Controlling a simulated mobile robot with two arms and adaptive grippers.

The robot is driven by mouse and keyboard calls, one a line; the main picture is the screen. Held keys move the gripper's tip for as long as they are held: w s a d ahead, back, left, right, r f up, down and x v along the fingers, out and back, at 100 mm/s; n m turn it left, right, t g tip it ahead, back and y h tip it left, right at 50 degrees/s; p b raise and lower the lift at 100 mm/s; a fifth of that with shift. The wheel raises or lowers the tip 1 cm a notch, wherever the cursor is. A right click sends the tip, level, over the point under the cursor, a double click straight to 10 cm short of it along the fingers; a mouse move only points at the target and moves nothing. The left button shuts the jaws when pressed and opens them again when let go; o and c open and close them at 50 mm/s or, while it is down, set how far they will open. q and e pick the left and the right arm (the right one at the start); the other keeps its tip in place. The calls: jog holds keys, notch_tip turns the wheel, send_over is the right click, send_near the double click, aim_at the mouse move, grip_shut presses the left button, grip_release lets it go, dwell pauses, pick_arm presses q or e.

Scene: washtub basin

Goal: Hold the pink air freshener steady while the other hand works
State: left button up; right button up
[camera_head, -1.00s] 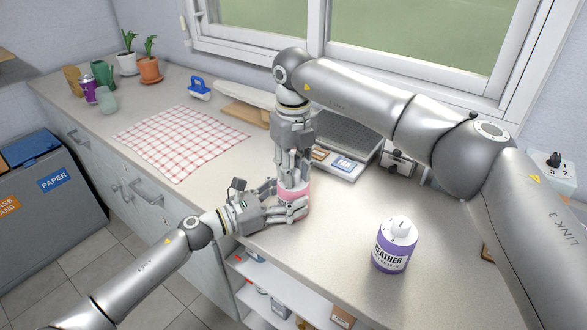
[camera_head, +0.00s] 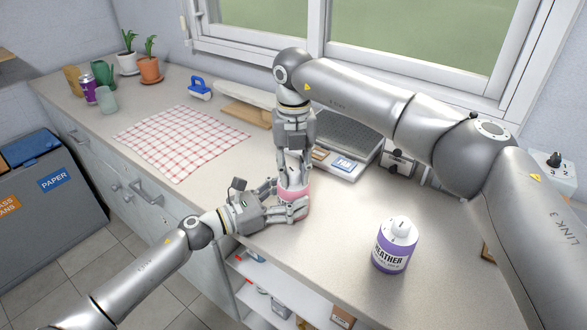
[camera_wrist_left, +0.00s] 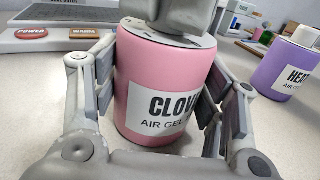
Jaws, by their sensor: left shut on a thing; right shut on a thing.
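The pink air freshener (camera_head: 295,200) stands upright on the counter near its front edge. In the left wrist view the pink air freshener (camera_wrist_left: 165,85) shows a white label reading "CLOV" and "AIR GEL". My left gripper (camera_head: 290,203) is shut around its body from the side, low down; the left wrist view shows the pads of my left gripper (camera_wrist_left: 160,95) on both sides. My right gripper (camera_head: 294,176) points straight down from above and is shut on the top of the pink air freshener. The cap is mostly hidden by the right fingers.
A purple air freshener (camera_head: 394,245) with a white cap stands to the right. A checked cloth (camera_head: 180,140) lies at left. The counter's front edge is close, with an open shelf below.

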aim_at(294, 172)
jog(key=shift+w, duration=0.1)
jog(key=o, duration=1.1)
jog(key=shift+r, duration=0.15)
notch_tip(294, 172, up, 12)
jog(key=shift+f, duration=0.1)
